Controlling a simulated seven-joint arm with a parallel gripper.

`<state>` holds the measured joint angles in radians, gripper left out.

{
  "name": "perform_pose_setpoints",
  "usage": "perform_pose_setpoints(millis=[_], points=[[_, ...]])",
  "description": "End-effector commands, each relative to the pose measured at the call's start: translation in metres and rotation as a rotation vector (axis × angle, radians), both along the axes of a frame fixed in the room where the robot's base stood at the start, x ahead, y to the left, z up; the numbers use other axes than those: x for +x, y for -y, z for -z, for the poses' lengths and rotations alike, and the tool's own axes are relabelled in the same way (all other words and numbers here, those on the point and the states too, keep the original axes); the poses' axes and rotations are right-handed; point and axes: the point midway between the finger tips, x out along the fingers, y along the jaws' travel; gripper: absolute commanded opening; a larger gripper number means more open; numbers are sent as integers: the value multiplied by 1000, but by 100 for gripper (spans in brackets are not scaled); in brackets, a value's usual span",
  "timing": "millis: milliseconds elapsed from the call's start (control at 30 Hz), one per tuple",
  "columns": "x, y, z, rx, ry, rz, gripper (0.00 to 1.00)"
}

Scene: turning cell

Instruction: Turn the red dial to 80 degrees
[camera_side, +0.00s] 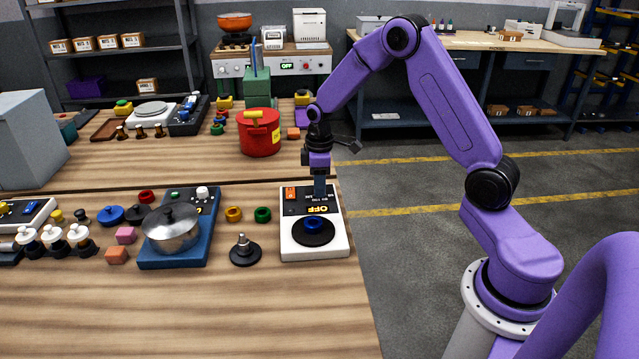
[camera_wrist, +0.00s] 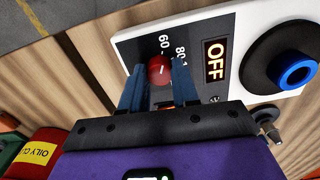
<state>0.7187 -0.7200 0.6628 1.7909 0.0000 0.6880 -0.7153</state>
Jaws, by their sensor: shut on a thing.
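The red dial (camera_wrist: 160,69) is a small round knob with a short white pointer line, set in the black panel of a white device (camera_side: 330,247). In the wrist view it sits between the two blue fingers of my gripper (camera_wrist: 158,76), which is shut on it. Printed scale numbers, among them 60 and 80, show beside the dial. The pointer's exact reading cannot be told. In the side view my gripper (camera_side: 319,188) points straight down at the device's far part, and the dial is hidden there. The device's display (camera_wrist: 215,61) reads OFF.
A black disc with a blue ring (camera_side: 314,225) is on the device's near part. A black base with a metal post (camera_side: 245,252) and a blue unit bearing a pot (camera_side: 171,230) stand to the left. A red can (camera_side: 259,137) is behind.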

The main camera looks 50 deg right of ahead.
Motion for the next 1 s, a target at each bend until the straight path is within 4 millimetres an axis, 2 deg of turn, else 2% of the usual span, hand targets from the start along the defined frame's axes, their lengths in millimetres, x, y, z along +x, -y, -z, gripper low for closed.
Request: perform_pose_setpoints(millis=[700, 1000], points=[[0, 0, -1, 0, 0, 549, 0], [0, 0, -1, 0, 0, 682, 0]])
